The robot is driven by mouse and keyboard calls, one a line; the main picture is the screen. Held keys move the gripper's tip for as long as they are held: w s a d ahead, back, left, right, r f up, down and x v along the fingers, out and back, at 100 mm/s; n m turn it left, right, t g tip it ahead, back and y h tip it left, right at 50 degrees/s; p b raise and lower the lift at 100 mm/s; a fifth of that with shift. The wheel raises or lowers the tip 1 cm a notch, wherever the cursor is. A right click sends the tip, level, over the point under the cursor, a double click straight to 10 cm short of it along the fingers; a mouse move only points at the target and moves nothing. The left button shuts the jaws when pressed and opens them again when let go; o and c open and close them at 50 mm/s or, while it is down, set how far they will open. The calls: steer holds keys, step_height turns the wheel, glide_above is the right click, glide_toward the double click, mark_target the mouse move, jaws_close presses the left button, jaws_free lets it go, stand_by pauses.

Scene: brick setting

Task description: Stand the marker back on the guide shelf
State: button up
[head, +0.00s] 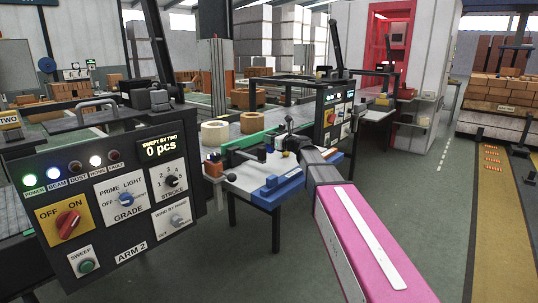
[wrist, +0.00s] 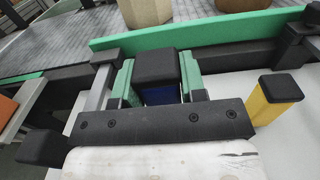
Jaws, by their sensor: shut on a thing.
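My gripper (wrist: 157,82) is shut on a block-like marker with a black top (wrist: 156,66) and a dark blue body. The green finger pads press on its left and right sides, and its lower end is hidden behind the gripper's black crossbar. In the head view my gripper (head: 283,143) is small, over the white shelf (head: 240,178) beside the green guide (head: 250,141). The guide also runs behind the held marker in the wrist view (wrist: 225,29). I cannot tell whether the marker touches the shelf.
A yellow block with a black top (wrist: 277,100) stands right of my gripper. A black-topped piece (wrist: 42,148) is at lower left. An orange item (head: 213,166) sits at the shelf's left end. Blue parts (head: 278,186) line its front edge. A control panel (head: 120,205) fills the left foreground.

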mark_target(273, 150)
steer(key=shift+f, duration=3)
steer(key=o, duration=0.8)
steer(key=shift+f, duration=0.1)
steer(key=shift+c, duration=0.2)
steer(key=v, duration=1.2)
